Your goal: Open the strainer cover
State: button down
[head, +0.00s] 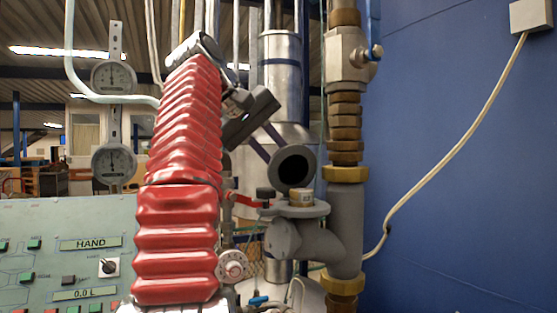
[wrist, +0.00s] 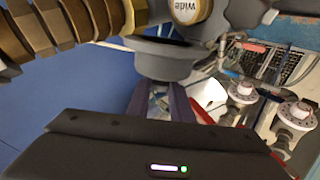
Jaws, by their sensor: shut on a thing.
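The strainer cover (head: 293,150) is a grey round cup-like piece with a dark hollow facing my head camera. It is tilted and stands above the strainer body (head: 318,240), apart from its round flange (head: 315,211). My gripper (head: 272,146) is shut on the cover from the upper left. In the wrist view the cover (wrist: 165,68) shows as a dark grey cup at the tips of my gripper (wrist: 160,88). The exact contact between fingers and cover is partly hidden.
A vertical pipe with brass fittings (head: 345,173) rises close on the right. Gauges (head: 114,164) and a control panel (head: 70,250) are left. Free room lies before the blue wall (head: 470,200).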

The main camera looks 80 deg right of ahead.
jog(key=shift+f, duration=0.1)
jog(key=c, duration=1.6)
grip_release()
jog(key=shift+w+a+r, duration=0.1)
jog(key=shift+w+r, duration=0.05)
jog(key=shift+r, duration=0.05)
jog(key=shift+w+a+r, duration=0.2)
jog(key=shift+w+a, duration=0.05)
jog(key=shift+a, duration=0.1)
jog(key=shift+w+a, duration=2)
jog(key=shift+a, duration=0.15)
jog(key=shift+w+a, duration=1.95)
jog(key=shift+a, duration=0.2)
